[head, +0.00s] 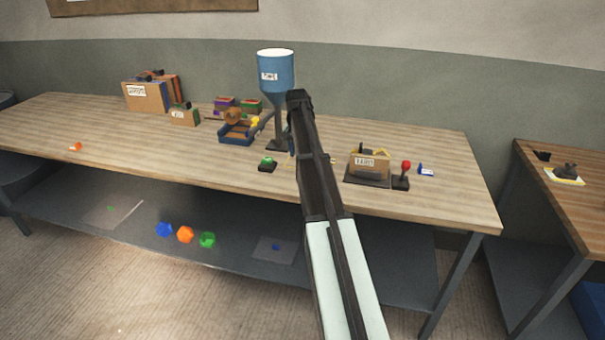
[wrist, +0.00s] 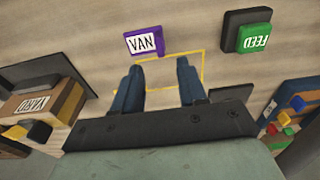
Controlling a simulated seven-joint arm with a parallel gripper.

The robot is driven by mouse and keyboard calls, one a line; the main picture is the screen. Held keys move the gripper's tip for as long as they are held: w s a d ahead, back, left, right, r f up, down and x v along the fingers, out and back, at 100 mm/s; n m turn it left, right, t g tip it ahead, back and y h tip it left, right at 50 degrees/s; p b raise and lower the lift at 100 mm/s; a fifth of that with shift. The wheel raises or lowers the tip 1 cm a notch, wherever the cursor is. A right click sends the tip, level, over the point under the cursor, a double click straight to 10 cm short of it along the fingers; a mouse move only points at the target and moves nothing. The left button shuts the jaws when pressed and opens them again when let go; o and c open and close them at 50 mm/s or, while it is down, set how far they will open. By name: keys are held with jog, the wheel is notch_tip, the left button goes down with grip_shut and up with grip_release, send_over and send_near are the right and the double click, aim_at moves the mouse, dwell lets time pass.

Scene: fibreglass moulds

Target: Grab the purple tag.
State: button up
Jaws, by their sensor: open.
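The purple tag (wrist: 130,41), with a white label reading VAN, lies flat on the wooden bench in the wrist view. It sits at the upper left edge of a yellow outlined square (wrist: 203,68). My gripper (wrist: 158,68) is open and empty, its two dark blue fingers over the square. The tag is just beyond the fingertips, more in line with the left one, and not between them.
A green FEED button (wrist: 247,33) stands right of the tag; it also shows in the head view (head: 268,162). A YARD box (head: 368,166), a red-knobbed lever (head: 405,168) and a blue tag (head: 426,171) are right of my arm. A blue hopper (head: 277,78) stands behind.

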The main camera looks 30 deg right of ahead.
jog(key=shift+f, duration=2.95)
grip_shut()
